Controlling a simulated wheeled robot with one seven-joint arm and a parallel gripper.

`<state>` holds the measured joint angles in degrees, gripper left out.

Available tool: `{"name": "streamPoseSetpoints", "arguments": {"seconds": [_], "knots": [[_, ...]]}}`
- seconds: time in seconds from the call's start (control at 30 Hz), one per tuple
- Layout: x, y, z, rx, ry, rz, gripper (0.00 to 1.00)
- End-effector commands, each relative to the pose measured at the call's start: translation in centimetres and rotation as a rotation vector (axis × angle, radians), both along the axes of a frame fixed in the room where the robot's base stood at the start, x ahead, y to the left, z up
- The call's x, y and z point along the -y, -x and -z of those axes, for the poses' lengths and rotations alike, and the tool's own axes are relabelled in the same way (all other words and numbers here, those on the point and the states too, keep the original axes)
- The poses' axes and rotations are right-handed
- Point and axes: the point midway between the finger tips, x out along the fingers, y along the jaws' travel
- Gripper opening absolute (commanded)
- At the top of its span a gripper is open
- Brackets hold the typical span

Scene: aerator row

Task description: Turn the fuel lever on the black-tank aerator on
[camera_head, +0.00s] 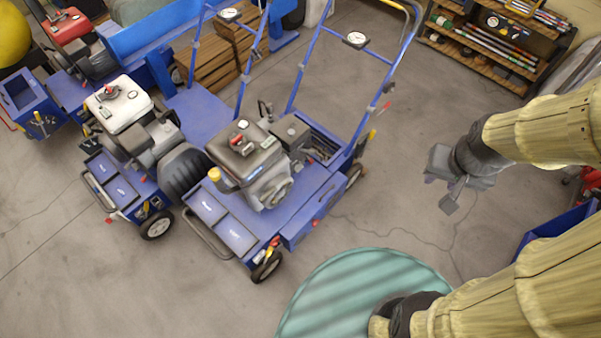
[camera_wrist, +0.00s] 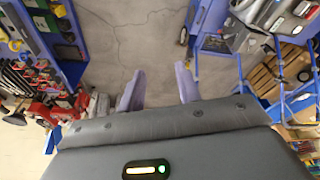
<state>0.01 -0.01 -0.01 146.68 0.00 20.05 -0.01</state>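The black-tank aerator has a blue frame (camera_head: 303,205) and stands left of centre in the head view. Its dark tank (camera_head: 262,158) sits on top of the engine, with small red and white marks on it. I cannot pick out its fuel lever at this size. My gripper (camera_head: 452,194) hangs over bare floor, well to the right of this aerator. In the wrist view its two purple fingers (camera_wrist: 160,88) stand apart with only floor between them. The gripper is open and empty. Part of an aerator engine (camera_wrist: 288,14) shows at the wrist view's upper right; I cannot tell which.
A white-tank aerator (camera_head: 121,107) stands close on the left, and a red-tank one (camera_head: 68,25) behind it. A shelf of tools (camera_head: 500,42) is at the back right. A green striped round surface (camera_head: 340,290) lies in front.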

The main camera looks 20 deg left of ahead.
Motion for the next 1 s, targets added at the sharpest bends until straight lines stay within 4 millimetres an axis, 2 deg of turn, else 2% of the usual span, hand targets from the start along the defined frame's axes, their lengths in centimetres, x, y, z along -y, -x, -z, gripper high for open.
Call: {"name": "streamPoseSetpoints", "arguments": {"seconds": [0.17, 0.27, 0.67, 1.0], "knots": [[-0.2, -1.0, 1.8, 0.022, 0.009, -0.037, 0.34], [-0.8, -2.5, 4.3, 0.06, 0.023, -0.103, 0.34], [-4.1, -11.7, 18.0, 0.319, 0.147, -0.494, 0.34], [-8.8, -17.5, 29.5, 0.558, 0.278, -0.827, 0.34]]}}
